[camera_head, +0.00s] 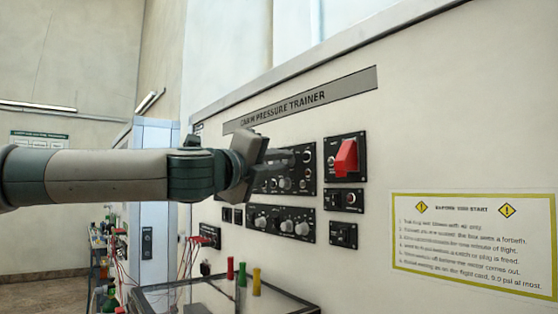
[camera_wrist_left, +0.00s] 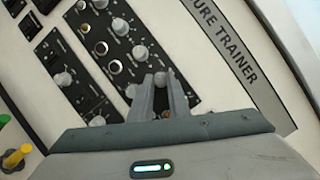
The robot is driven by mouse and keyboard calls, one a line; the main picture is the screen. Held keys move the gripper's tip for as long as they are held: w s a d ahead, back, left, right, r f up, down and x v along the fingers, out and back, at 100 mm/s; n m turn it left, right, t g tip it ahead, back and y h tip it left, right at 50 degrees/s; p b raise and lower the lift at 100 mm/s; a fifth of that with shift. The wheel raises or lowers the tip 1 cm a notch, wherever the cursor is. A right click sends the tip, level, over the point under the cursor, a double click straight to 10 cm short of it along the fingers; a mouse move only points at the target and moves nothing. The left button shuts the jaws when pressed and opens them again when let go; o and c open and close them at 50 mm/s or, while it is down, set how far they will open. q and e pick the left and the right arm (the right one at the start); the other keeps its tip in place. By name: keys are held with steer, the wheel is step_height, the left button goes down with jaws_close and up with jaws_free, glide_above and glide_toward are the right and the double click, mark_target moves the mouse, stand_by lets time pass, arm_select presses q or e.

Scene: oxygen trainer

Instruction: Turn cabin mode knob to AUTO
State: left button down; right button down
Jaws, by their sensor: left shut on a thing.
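My left gripper (camera_head: 292,157) reaches in from the left in front of the upper black control panel (camera_head: 311,190). In the left wrist view my gripper's two grey fingers (camera_wrist_left: 160,88) are shut on a small round knob (camera_wrist_left: 162,77) at one end of a row of knobs. The label of this knob is too small to read, so I cannot tell its setting. In the head view the fingers and wrist hide part of the upper panel. My right gripper is not in view.
A red switch handle (camera_head: 346,158) sits right of the upper panel. A lower panel (camera_head: 290,225) carries several knobs. A yellow-bordered notice (camera_head: 475,240) is on the right. A glass-topped case (camera_head: 215,299) with coloured pegs (camera_head: 243,274) stands below.

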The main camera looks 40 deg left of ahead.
arm_select(q)
steer(key=shift+r, duration=0.1)
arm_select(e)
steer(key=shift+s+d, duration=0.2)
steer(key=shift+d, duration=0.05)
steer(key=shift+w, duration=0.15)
arm_select(q)
steer(key=c, duration=1.7)
jaws_free()
